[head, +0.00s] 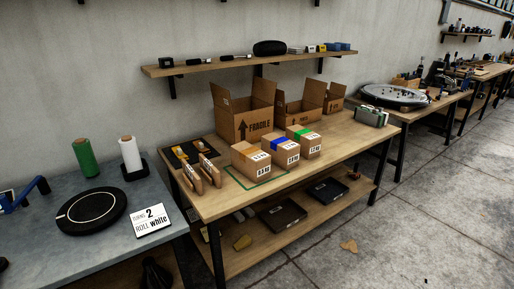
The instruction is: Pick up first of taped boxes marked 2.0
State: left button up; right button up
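Three small taped cardboard boxes stand in a row on the wooden workbench (330,153). The left one has orange tape (250,160), the middle one blue tape (281,150), and the right one green tape (304,142). Each has white labels with print too small to read surely, so I cannot tell which is marked 2.0. The orange-taped box stands within or at a green outline (262,183) on the bench. Neither of my grippers is in view.
Open cardboard boxes (243,110) stand behind the taped boxes. Concrete floor (420,200) is open at the right.

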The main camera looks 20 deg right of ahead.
aim_at(284, 153)
jog(key=i+l+u, duration=0.15)
jog(key=l, duration=0.3)
jog(key=i+l+u, duration=0.15)
jog(key=l, duration=0.3)
jog(key=i+l+u, duration=0.15)
jog(key=l, duration=0.35)
jog(key=l+u, duration=0.15)
jog(key=l, duration=0.35)
jog(key=i+l, duration=0.1)
jog(key=l, duration=0.4)
jog(key=i+l, duration=0.1)
jog(key=l, duration=0.4)
jog(key=i+l, duration=0.1)
jog(key=l, duration=0.35)
jog(key=i+l, duration=0.1)
jog(key=l, duration=0.4)
jog(key=u, duration=0.05)
